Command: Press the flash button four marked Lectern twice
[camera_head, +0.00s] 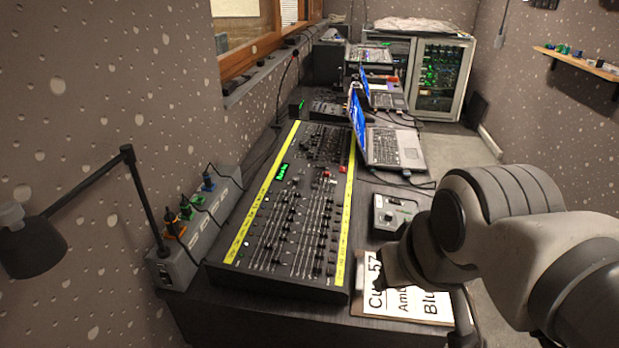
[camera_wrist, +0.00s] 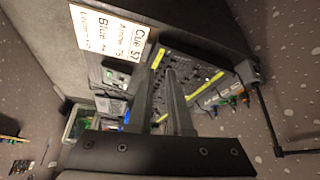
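The lighting desk (camera_head: 300,205) is a long dark fader console with yellow label strips (camera_head: 345,222) along both long sides. Several rows of faders and small buttons cover it; the Lectern marking and flash button four are too small to make out. In the wrist view the desk (camera_wrist: 200,72) lies beyond my fingers, partly hidden by them. My gripper (camera_wrist: 161,72) has its two fingers apart with a narrow empty gap between them. It is clear of the desk's buttons. In the head view my arm hides most of the gripper, near the desk's near right corner.
A cue sheet on a clipboard (camera_head: 410,300) lies right of the desk; it also shows in the wrist view (camera_wrist: 108,35). A small grey box (camera_head: 393,213) and a laptop (camera_head: 395,147) stand behind it. A bent lamp (camera_head: 140,190) and a socket box (camera_head: 190,255) stand left.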

